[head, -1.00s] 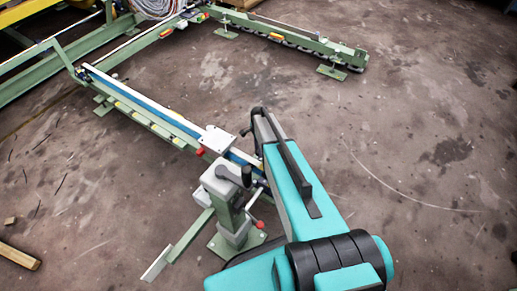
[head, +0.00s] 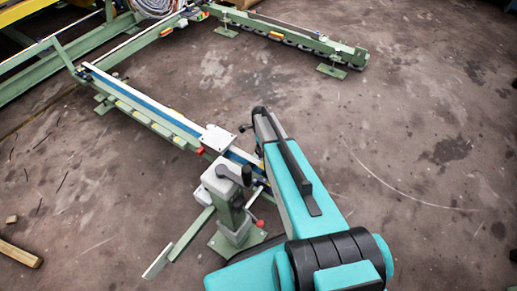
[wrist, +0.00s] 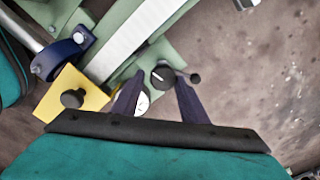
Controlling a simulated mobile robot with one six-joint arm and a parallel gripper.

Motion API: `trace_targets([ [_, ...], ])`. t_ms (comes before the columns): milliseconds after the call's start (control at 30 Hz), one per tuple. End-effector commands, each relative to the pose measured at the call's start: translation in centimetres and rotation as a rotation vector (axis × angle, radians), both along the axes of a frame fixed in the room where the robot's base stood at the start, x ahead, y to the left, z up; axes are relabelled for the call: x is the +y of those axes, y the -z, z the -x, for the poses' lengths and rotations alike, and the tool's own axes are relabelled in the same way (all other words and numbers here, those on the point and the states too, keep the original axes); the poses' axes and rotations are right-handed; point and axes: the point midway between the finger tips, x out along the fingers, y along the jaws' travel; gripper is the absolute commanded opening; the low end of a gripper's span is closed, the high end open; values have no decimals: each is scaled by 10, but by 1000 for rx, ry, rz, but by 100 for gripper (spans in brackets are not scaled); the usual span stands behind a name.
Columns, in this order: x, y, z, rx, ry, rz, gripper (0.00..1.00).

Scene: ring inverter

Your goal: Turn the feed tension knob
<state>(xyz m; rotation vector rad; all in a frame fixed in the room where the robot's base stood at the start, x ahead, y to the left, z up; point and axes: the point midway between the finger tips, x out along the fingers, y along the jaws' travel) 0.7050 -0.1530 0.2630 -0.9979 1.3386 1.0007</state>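A dark round knob with a white mark (wrist: 162,77), which looks like the feed tension knob, sits on the green frame in the wrist view. My gripper (wrist: 159,78) has its two dark fingers spread apart, with the knob in line with the gap between the fingertips. The right finger is close to the knob's edge; I cannot tell whether they touch. In the head view my teal arm reaches over the end of the green rail (head: 160,118) and hides the knob.
Another dark knob (wrist: 73,98) sits on a yellow plate (wrist: 62,85) left of the fingers. A blue clamp (wrist: 60,60) holds a rod. The floor to the right is clear.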

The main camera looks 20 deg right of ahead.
Motion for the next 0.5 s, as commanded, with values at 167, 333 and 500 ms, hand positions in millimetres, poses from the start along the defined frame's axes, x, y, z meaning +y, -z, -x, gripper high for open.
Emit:
trace_targets([
  [167, 1, 0, -1, -2, 0, -1, 51],
  [333, 2, -1, -2, -5, -1, -3, 51],
  [500, 2, -5, -2, -7, -1, -2, 51],
])
